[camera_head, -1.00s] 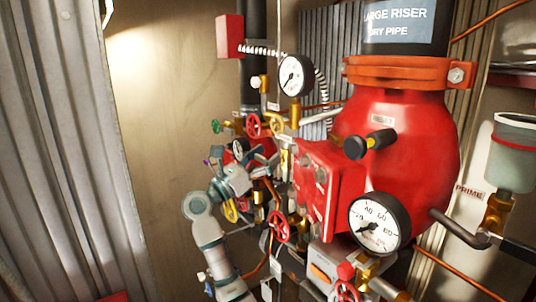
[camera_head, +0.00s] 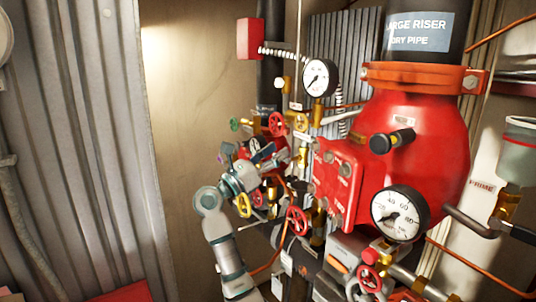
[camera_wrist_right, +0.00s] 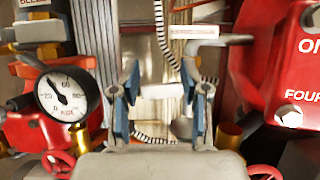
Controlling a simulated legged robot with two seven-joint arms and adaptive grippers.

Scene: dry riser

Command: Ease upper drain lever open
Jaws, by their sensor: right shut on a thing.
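My right gripper (camera_head: 266,158) reaches up from the bottom of the head view into the cluster of valves left of the red riser body. In the wrist view its two blue-padded fingers (camera_wrist_right: 160,92) stand apart on either side of a pale area. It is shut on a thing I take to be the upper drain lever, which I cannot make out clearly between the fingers. A pale bar with a white tag (camera_wrist_right: 194,32) crosses just beyond the fingertips. My left gripper is not in view.
The red riser body (camera_head: 420,150) stands close on the right. A lower gauge (camera_head: 400,213), an upper gauge (camera_head: 319,78) and a red handwheel (camera_head: 297,221) crowd the arm. A small gauge (camera_wrist_right: 67,95) is left of the fingers. Corrugated metal (camera_head: 80,150) lines the left.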

